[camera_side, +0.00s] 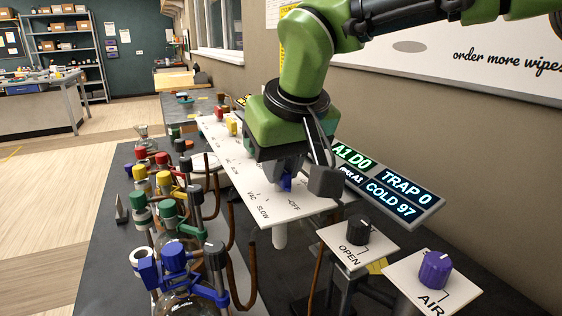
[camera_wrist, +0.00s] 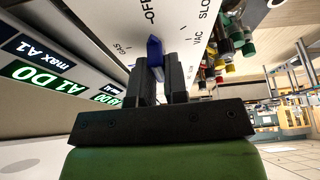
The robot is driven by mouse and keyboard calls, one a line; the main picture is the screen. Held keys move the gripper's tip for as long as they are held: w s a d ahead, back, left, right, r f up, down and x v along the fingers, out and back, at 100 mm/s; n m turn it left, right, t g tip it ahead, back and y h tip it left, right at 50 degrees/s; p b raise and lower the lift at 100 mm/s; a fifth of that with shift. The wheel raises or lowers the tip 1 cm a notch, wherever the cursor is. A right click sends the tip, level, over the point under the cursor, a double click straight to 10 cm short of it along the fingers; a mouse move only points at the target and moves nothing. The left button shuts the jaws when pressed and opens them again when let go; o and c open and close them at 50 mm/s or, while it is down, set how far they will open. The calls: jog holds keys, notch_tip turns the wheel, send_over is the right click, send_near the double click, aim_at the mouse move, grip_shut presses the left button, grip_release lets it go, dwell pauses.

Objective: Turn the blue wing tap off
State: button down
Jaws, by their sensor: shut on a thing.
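The blue wing tap (camera_side: 286,184) sits on the white labelled panel (camera_side: 262,207), mostly hidden behind my gripper in the side view. In the wrist view the blue wing (camera_wrist: 155,52) shows between the two dark fingers of my gripper (camera_wrist: 160,72), which is shut on it. The wing points roughly towards the OFF side in the wrist view, but its exact angle is hard to tell. The panel carries the marks OFF, SLOW, VAC and GAS around the tap. My gripper also shows in the side view (camera_side: 290,170), low over the panel.
Red and yellow taps (camera_side: 226,120) stand farther along the panel. Flasks with coloured caps (camera_side: 178,225) crowd the bench at left. A lit display (camera_side: 385,190) lies behind the gripper. A black OPEN knob (camera_side: 358,229) and a purple AIR knob (camera_side: 435,269) stand at front right.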

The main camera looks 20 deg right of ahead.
dwell(0.3)
jog(key=c, duration=1.1)
grip_release()
jog(key=shift+c, duration=0.2)
jog(key=v, duration=1)
jog(key=shift+a, duration=0.1)
